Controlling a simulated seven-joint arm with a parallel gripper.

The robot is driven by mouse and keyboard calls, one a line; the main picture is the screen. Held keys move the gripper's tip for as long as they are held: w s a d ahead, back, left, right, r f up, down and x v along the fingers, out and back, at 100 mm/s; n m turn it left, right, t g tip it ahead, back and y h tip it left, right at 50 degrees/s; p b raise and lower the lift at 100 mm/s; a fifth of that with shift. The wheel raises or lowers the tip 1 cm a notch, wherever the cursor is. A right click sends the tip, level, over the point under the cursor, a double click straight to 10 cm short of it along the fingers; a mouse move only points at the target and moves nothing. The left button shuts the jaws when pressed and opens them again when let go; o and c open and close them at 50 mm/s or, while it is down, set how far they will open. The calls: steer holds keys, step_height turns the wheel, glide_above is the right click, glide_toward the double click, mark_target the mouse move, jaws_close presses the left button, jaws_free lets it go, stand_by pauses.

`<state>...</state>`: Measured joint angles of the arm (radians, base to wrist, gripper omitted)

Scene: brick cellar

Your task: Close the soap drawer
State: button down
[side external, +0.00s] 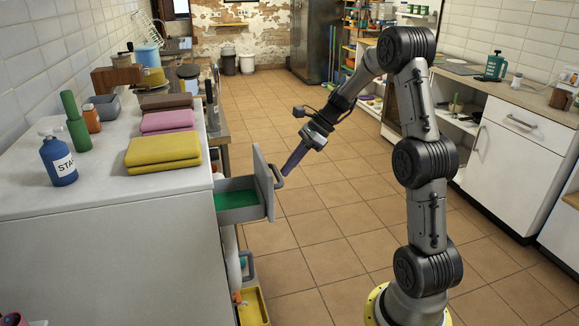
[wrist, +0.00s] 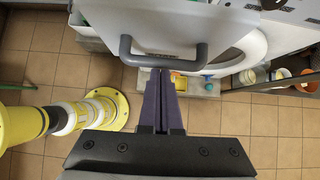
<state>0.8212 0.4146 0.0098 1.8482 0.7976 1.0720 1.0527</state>
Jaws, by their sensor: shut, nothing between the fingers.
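The soap drawer (side external: 240,199) is pulled out from the right side of the white washing machine unit (side external: 100,262) on the left. It is a grey box with a green inside and a tall front panel (side external: 262,185) with a grey handle (side external: 279,177). My gripper (side external: 284,173) is shut and empty, with its fingertips close by the handle on the outer side. In the wrist view the handle (wrist: 163,61) crosses the top, and the shut fingertips (wrist: 160,72) reach up to its bar. I cannot tell whether they touch it.
Folded yellow (side external: 163,150) and pink (side external: 167,121) towels, a blue bottle (side external: 57,160) and a green bottle (side external: 75,122) stand on the top. A yellow tray (side external: 252,307) lies low beneath the drawer. The tiled floor (side external: 325,215) right of the drawer is clear. White cabinets (side external: 510,150) stand at the right.

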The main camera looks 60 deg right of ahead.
steer(key=w+a, duration=0.9)
steer(key=shift+w+a, duration=0.4)
steer(key=shift+d, duration=0.1)
